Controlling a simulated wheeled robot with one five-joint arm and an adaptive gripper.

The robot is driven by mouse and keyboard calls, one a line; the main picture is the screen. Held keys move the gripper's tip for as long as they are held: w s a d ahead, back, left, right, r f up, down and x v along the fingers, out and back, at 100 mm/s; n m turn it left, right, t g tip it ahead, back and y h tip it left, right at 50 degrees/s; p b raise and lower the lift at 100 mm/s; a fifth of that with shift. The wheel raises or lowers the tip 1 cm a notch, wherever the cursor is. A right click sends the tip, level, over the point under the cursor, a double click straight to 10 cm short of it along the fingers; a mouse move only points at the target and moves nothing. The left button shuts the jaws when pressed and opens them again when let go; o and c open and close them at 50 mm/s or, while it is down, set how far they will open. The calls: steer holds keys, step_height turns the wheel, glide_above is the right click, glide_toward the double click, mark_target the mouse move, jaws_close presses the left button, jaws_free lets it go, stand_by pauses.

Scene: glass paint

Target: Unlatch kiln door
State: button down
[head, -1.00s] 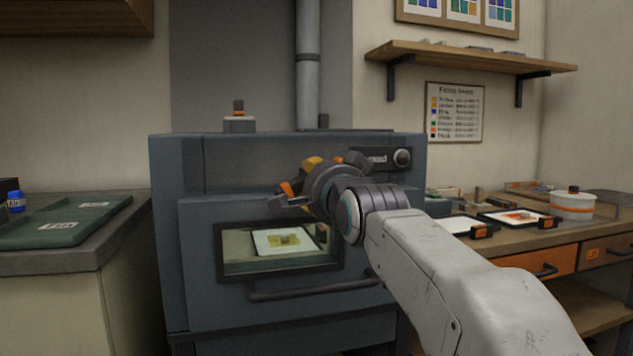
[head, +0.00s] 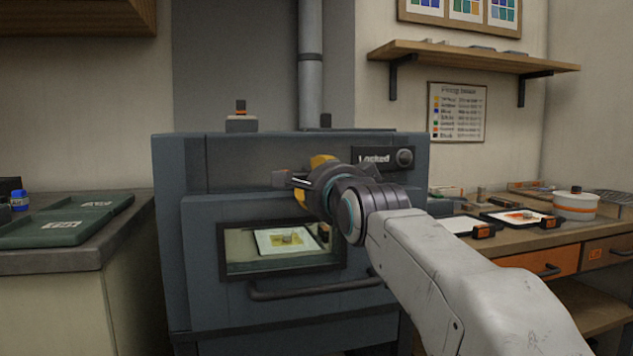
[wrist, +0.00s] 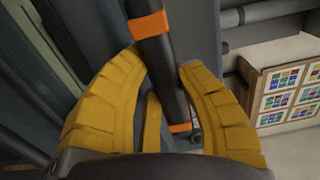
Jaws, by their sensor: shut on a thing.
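The kiln (head: 195,240) is a blue-grey box with a shut front door. The door has a window (head: 235,267) and a long dark handle bar (head: 320,288) below it. A small panel (head: 376,158) at the upper right of the kiln reads "Locked". My gripper (wrist: 160,65) has yellow fingers, shut around a dark bar with orange bands, the latch handle (wrist: 153,52). In the head view, the latch's orange-brown end (head: 281,178) shows left of my gripper (head: 304,185). My gripper and wrist hide most of the latch.
A left counter (head: 80,262) carries green trays (head: 55,230) and a blue jar (head: 19,201). A wooden bench (head: 520,240) at the right holds panels and a white pot (head: 575,204). A stove pipe (head: 311,70) rises behind the kiln.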

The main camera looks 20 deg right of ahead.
steer(key=shift+r, duration=0.15)
steer(key=c, duration=0.8)
jaws_free()
steer(key=s, duration=1.2)
